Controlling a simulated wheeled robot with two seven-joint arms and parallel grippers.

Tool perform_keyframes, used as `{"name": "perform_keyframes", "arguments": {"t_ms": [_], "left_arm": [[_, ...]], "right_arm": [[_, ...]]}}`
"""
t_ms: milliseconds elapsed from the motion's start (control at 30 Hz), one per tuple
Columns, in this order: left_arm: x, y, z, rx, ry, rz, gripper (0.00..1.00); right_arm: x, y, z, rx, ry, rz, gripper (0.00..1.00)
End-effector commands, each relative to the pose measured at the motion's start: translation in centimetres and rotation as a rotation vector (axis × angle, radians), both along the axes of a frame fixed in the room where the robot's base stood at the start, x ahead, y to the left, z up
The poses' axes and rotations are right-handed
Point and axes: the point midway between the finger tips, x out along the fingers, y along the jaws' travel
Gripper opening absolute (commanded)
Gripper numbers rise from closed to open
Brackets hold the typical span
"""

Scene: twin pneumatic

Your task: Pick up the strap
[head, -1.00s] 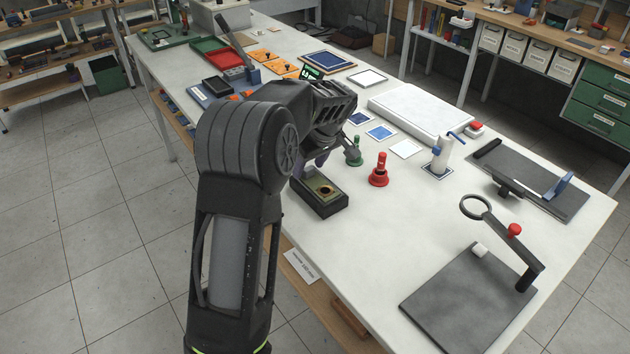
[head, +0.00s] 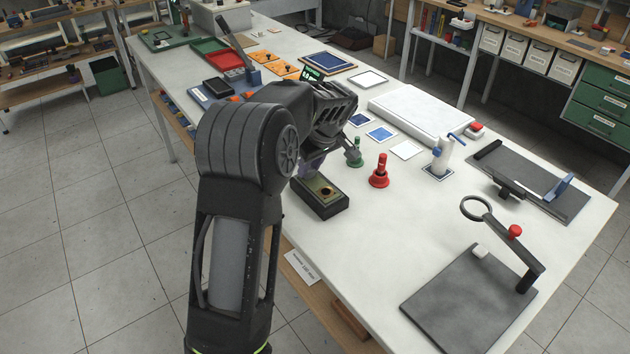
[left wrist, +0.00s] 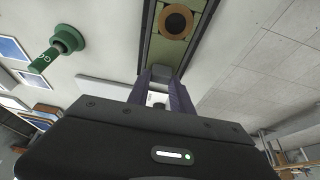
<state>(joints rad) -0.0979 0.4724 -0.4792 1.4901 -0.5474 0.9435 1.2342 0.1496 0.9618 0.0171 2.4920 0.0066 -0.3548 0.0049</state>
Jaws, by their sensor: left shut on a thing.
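The box also shows in the left wrist view (left wrist: 195,45), with a brown ring around the hole. The left fingers are purple and mostly hidden by my arm in the head view. Between them is a small, partly hidden piece, apparently the strap (left wrist: 158,103); its shape is unclear. My right gripper is not in view.
A green handled piece (head: 354,153) and a red one (head: 379,172) stand right of the box. A white pump-like device (head: 441,158) and a grey plate with a ringed arm (head: 470,295) are further right. The table's front-centre is clear.

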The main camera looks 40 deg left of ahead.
Motion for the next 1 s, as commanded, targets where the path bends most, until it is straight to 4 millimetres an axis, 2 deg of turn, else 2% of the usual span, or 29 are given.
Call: {"name": "perform_keyframes", "arguments": {"t_ms": [267, 367, 700, 833, 1000], "left_arm": [[0.1, 0.0, 0.8, 0.0, -0.002, 0.0, 0.0], [0.1, 0.0, 2.0, 0.001, -0.004, 0.0, 0.0], [0.1, 0.0, 8.4, 0.0, -0.004, 0.001, 0.0], [0.0, 0.0, 9.7, -0.001, -0.002, -0.001, 0.0], [0.0, 0.0, 10.1, -0.001, 0.0, 0.0, 0.0]], "right_arm": [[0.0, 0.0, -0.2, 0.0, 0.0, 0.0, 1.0], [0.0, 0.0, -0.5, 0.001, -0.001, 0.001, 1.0], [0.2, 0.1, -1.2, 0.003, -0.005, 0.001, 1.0], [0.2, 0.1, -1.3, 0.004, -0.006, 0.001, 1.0], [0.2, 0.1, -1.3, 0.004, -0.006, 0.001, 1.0]]}}
